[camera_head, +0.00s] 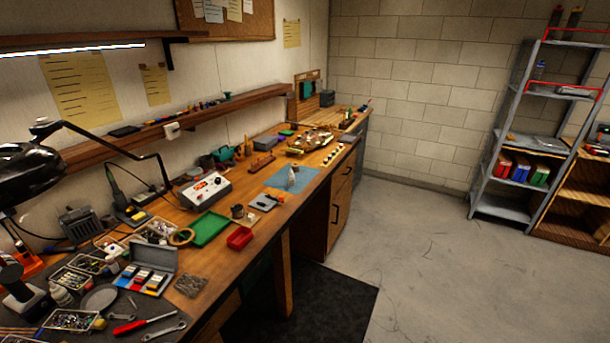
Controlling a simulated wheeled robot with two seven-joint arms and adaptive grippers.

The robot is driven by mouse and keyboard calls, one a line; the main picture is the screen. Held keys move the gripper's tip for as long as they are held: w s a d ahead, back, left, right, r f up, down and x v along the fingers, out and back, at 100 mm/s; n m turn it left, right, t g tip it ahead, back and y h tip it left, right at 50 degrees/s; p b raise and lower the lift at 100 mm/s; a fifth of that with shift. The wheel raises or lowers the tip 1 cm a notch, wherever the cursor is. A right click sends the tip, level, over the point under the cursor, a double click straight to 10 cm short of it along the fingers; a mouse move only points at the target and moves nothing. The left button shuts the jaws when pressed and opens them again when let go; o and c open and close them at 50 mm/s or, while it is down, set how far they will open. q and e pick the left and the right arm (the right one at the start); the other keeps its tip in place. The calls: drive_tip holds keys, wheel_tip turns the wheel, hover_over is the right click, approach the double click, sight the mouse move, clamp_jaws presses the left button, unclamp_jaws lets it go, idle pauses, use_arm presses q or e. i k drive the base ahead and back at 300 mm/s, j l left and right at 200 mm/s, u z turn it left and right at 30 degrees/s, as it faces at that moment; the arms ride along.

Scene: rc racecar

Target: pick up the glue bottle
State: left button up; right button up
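A small white bottle-like thing with a narrow pointed top (292,177) stands upright on a blue mat (274,181) on the workbench. A second small whitish bottle (61,294) stands at the near left end of the bench among the parts trays. I cannot tell for sure from their looks which of them is the glue bottle. Neither of my grippers shows in the head view, and nothing is touching either bottle.
The long wooden workbench (232,207) is cluttered: a green tray (209,229), a red bin (239,238), a soldering station (206,190), tools and a black lamp (28,172). Clear floor (420,240) lies right of the bench. A metal shelf (503,207) stands far right.

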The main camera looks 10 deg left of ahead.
sight(291, 178)
drive_tip(key=i+j+z, duration=0.1)
drive_tip(key=i+z, duration=0.25)
drive_tip(key=i, duration=0.65)
